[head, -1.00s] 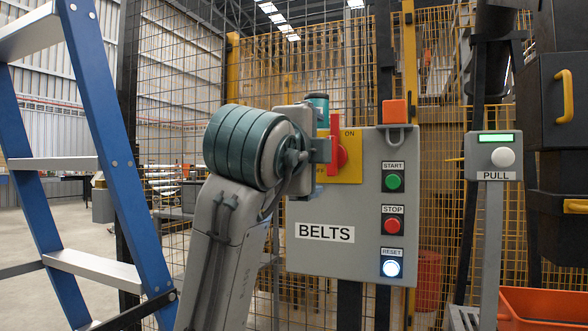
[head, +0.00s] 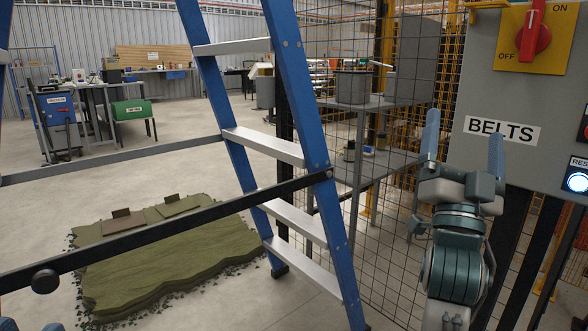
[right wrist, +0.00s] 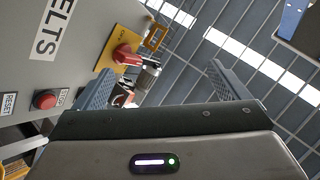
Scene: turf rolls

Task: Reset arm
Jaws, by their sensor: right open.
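My right gripper (head: 463,143) is open and empty, its two blue fingers pointing up beside the left edge of the grey BELTS panel (head: 478,92). In the right wrist view the open fingers (right wrist: 160,68) have nothing held between them, with the red switch handle (right wrist: 127,56) near the left finger. In the head view that handle (head: 533,38) sits upright on a yellow ON/OFF plate (head: 505,30). The lit reset button (head: 578,181) is at the right edge.
A blue stepladder (head: 313,150) with a dark brace bar (head: 170,235) stands close on the left. Stacked turf (head: 165,265) lies on the floor behind it. A wire mesh fence (head: 385,215) is behind my right gripper. Open floor lies at the back left.

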